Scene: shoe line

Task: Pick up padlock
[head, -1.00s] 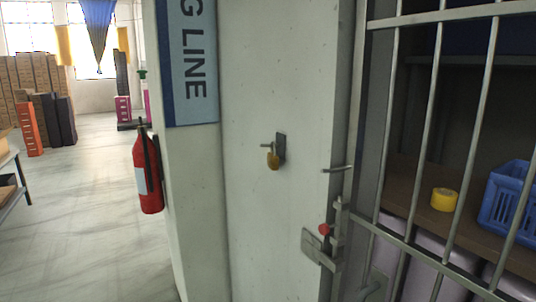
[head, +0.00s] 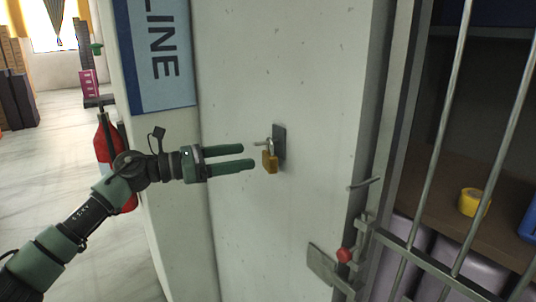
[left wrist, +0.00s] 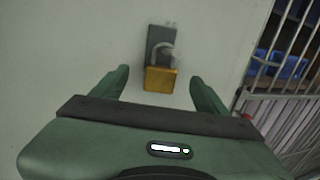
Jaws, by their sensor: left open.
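A brass-yellow padlock (head: 270,161) hangs by its shackle from a peg on a dark wall plate (head: 280,143) on the pale wall. In the left wrist view the padlock (left wrist: 160,79) hangs just beyond the fingertips, roughly midway between them. My left gripper (head: 249,157) comes in from the left, level with the padlock. Its two green fingers are apart and empty, and the tips stop just short of the padlock. The gripper also shows in the left wrist view (left wrist: 158,80). My right gripper is in neither view.
A barred metal gate (head: 448,120) with a latch and red knob (head: 344,255) stands to the right. Behind it a shelf (head: 420,188) holds yellow tape (head: 473,202) and a blue crate (head: 529,222). A red fire extinguisher (head: 103,150) is behind my left arm.

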